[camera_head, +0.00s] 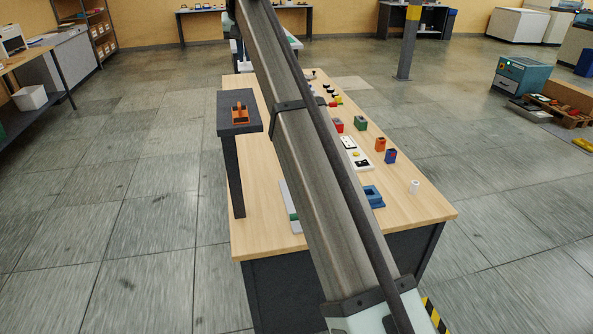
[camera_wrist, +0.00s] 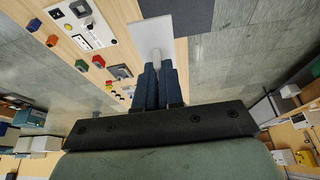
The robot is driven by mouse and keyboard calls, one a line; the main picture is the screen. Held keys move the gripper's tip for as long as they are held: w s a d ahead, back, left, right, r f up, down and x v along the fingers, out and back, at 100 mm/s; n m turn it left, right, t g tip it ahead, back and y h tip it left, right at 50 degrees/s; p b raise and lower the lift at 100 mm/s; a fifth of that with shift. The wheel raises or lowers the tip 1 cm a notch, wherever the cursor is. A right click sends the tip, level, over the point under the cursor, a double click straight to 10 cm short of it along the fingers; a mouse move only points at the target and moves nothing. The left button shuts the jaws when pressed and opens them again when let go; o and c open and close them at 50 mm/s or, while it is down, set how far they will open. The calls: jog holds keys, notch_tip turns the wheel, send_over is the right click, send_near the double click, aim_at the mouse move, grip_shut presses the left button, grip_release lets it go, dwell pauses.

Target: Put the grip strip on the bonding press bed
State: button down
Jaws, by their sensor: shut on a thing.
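In the wrist view my gripper (camera_wrist: 157,70) has its dark blue fingers close together on a small light grey piece, which I take to be part of the grip strip (camera_wrist: 152,36). A flat pale plate extends beyond the fingertips and seems joined to that piece. Its far side lies in front of a dark grey surface. In the head view my arm crosses the middle of the bench, and my gripper and the held thing cannot be made out. I cannot tell for sure which thing is the bonding press bed.
The wooden bench (camera_head: 262,225) carries several small coloured blocks and holders, including a blue holder (camera_head: 373,197) and a white cylinder (camera_head: 414,187). A dark raised stand (camera_head: 225,127) with an orange piece (camera_head: 240,113) is at the bench's left edge. A white-and-green board (camera_head: 290,205) lies partly behind my arm.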

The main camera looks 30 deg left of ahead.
jog(key=w+d+f+m, duration=0.1)
jog(key=w+d+f, duration=0.3)
jog(key=f, duration=0.7)
jog(key=w+d+f, duration=0.1)
jog(key=d+f, duration=0.5)
jog(key=f, duration=0.4)
jog(key=w+d+f+m, duration=0.1)
jog(key=w+d+f, duration=0.3)
jog(key=f, duration=0.7)
jog(key=shift+s+d+f+n, duration=0.3)
jog(key=shift+s+f+n, duration=0.1)
jog(key=shift+f, duration=2.1)
jog(key=shift+s+d+f+n, duration=0.3)
jog(key=shift+s+f+n, duration=0.1)
jog(key=shift+f, duration=2.05)
jog(key=shift+s+d+f+n, duration=0.3)
jog(key=shift+s+f+n, duration=0.1)
jog(key=shift+f, duration=2.1)
jog(key=shift+f, duration=0.1)
jog(key=c, duration=1.7)
grip_release()
jog(key=o, duration=0.4)
jog(key=shift+o, duration=0.2)
